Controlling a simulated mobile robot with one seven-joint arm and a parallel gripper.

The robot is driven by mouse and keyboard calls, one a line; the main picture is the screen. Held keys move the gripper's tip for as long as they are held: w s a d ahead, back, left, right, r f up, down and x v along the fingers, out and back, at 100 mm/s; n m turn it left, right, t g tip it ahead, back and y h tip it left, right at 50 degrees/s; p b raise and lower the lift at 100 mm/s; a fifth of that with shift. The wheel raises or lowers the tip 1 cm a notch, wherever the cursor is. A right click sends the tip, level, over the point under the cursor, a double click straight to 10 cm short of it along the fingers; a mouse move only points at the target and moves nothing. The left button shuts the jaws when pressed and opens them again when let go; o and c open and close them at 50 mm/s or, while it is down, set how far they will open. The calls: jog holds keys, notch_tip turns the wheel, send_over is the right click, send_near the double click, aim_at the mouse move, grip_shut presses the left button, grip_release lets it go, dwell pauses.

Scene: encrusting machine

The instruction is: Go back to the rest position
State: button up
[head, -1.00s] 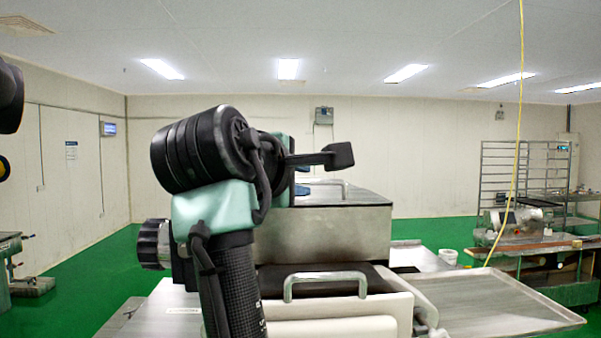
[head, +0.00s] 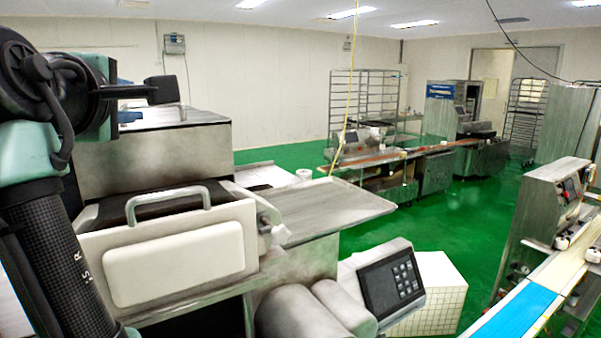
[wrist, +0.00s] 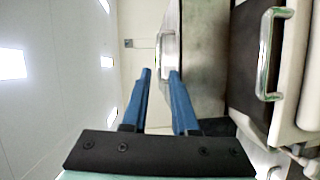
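My gripper (wrist: 160,73) shows in the wrist view as two blue fingers on a black mount. The fingers are apart with nothing between them, so it is open and empty. In the head view my arm covers the left edge, and only bits of the blue fingers show behind it. The encrusting machine (head: 165,160) stands beside my arm, with a steel box, a metal handle (head: 168,198) and a cream front panel (head: 172,263). In the wrist view a handle (wrist: 268,55) is on the right, apart from the fingers.
A flat steel tray (head: 320,205) juts from the machine's right side. A keypad panel (head: 392,283) is at the front. A conveyor with a blue belt (head: 515,312) is at the lower right. Racks (head: 365,100) stand at the back. Green floor (head: 455,220) is clear between.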

jog(key=d+f+m+t+b, duration=0.3)
jog(key=d+f+m+b, duration=0.2)
jog(key=d+f, duration=0.15)
jog(key=s+d+f+m+t+h+b, duration=0.3)
jog(key=s+d+m+t+b, duration=0.5)
jog(key=s+d+m, duration=0.7)
jog(key=s+d+h, duration=0.1)
jog(key=s+d, duration=0.1)
jog(key=d, duration=0.3)
jog(key=shift+f, duration=0.15)
jog(key=shift+s, duration=0.1)
